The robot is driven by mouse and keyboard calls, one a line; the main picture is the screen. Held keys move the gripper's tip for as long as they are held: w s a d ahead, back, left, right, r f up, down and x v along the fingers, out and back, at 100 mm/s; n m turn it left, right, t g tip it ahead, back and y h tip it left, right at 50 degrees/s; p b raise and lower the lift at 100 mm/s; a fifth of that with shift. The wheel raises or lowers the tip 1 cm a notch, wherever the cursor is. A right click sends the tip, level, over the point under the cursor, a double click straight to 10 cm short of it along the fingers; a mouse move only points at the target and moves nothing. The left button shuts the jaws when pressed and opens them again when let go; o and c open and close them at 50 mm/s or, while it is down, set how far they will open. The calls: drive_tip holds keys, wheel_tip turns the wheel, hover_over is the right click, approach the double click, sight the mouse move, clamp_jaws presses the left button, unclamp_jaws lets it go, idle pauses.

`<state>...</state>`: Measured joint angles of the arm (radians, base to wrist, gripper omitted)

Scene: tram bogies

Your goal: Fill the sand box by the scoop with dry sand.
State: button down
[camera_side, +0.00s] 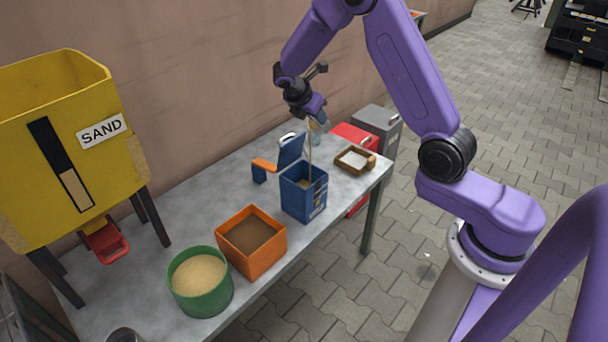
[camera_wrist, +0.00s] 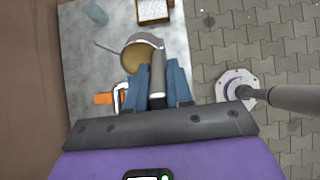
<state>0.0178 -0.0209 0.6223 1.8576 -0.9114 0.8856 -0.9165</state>
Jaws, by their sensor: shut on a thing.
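The sand box (camera_side: 304,194) is a blue open-topped box on the table, its lid (camera_side: 291,149) standing open behind it. Some tan sand shows inside. My gripper (camera_side: 316,111) is above the box, shut on the scoop's dark handle. In the wrist view the blue fingers of my gripper (camera_wrist: 157,90) close around that handle. The scoop (camera_wrist: 146,40) has a grey rim, with tan sand (camera_wrist: 138,57) in its bowl. In the side view a thin tan stream (camera_side: 310,148) falls from the scoop into the box. The sand's dampness cannot be judged there.
A green tub (camera_side: 201,292) holds pale sand; an orange box (camera_side: 257,261) beside it holds darker brown sand. A yellow hopper (camera_side: 70,150) marked SAND stands at left. A small wooden tray (camera_side: 355,161) with white contents lies right of the sand box. An orange-handled item (camera_side: 264,165) is left of the lid.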

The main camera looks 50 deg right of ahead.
drive_tip(key=shift+a+f+h, duration=0.15)
drive_tip(key=shift+a+h, duration=0.55)
drive_tip(key=shift+h, duration=0.1)
idle(0.4)
wheel_tip(320, 180, down, 11)
drive_tip(key=a+h, duration=0.1)
drive_tip(key=h, duration=0.1)
idle(0.9)
drive_tip(key=shift+a+f+h, duration=0.15)
drive_tip(key=shift+a+h, duration=0.2)
drive_tip(key=shift+h, duration=0.35)
idle(0.5)
drive_tip(key=shift+a+f+h, duration=0.2)
drive_tip(key=shift+f+h, duration=0.25)
drive_tip(key=shift+f, duration=0.1)
drive_tip(key=shift+a+f+h, duration=0.15)
drive_tip(key=shift+f+h, duration=0.3)
drive_tip(key=shift+f, duration=0.05)
drive_tip(key=shift+s+a+f+h+p, duration=0.1)
drive_tip(key=shift+a+f+h+p, duration=0.1)
drive_tip(key=shift+a+h, duration=0.3)
drive_tip(key=shift+a+f+h+p, duration=0.1)
drive_tip(key=shift+a+f+h, duration=0.1)
drive_tip(key=shift+a+h, duration=0.3)
idle(0.7)
drive_tip(key=shift+a+f+h, duration=0.25)
drive_tip(key=shift+f+h, duration=0.1)
drive_tip(key=shift+h, duration=0.25)
idle(0.7)
